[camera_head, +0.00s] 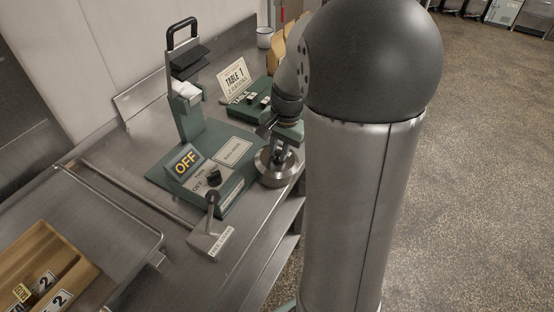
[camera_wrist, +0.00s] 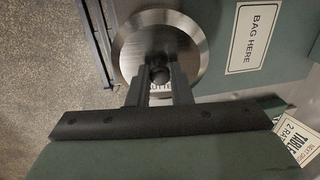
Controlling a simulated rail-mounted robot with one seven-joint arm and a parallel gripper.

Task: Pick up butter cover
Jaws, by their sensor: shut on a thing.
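The butter cover (camera_wrist: 127,50) is a round, brushed-metal lid with a dark knob at its centre. In the wrist view my gripper (camera_wrist: 159,80) reaches over it with both fingers closed on the knob. In the head view the cover (camera_head: 268,179) sits near the counter's right edge, beside the green base plate, with my gripper (camera_head: 281,157) upright above it. I cannot tell whether the cover rests on something or is slightly lifted. A label under it, partly hidden, shows between and beside my fingers.
A green device (camera_head: 188,125) with an "OFF" sign (camera_head: 186,162) and a "BAG HERE" label (camera_wrist: 255,38) stands beside the cover. A lever (camera_head: 211,215) is in front. A wooden tray (camera_head: 82,262) lies at lower left.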

